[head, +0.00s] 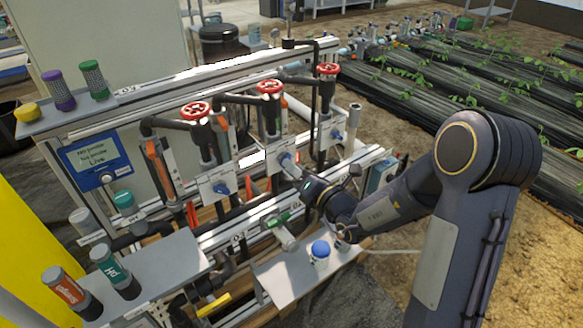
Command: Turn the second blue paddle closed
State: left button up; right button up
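Three blue paddles sit on white plates below the red handwheels of the skid. The first is at the left (221,187), the second in the middle (285,159), and the third at the right (337,134). My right gripper (300,178) reaches in from the right, with its tip at or very close to the second paddle. The paddle's lower right side is partly covered by the gripper. I cannot tell whether the fingers touch it or are closed on it. My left gripper is not in view.
Red handwheels (270,87) stand above the paddles on dark pipes. A green-handled valve (283,219) and a blue-capped bottle (320,250) are below my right gripper. Labelled bottles stand on the left shelves (165,270). Plant rows lie at the right.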

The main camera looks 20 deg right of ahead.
jog(key=shift+x, duration=0.9)
grip_shut()
jog(key=shift+n, duration=0.4)
jog(key=n+b, duration=0.1)
jog(key=n, duration=0.2)
jog(key=shift+f+n+b, duration=0.1)
jog(key=shift+n+b, duration=0.2)
jog(key=shift+b, duration=0.05)
jog(key=shift+n+b, duration=0.8)
jog(key=shift+n, duration=1.4)
grip_release()
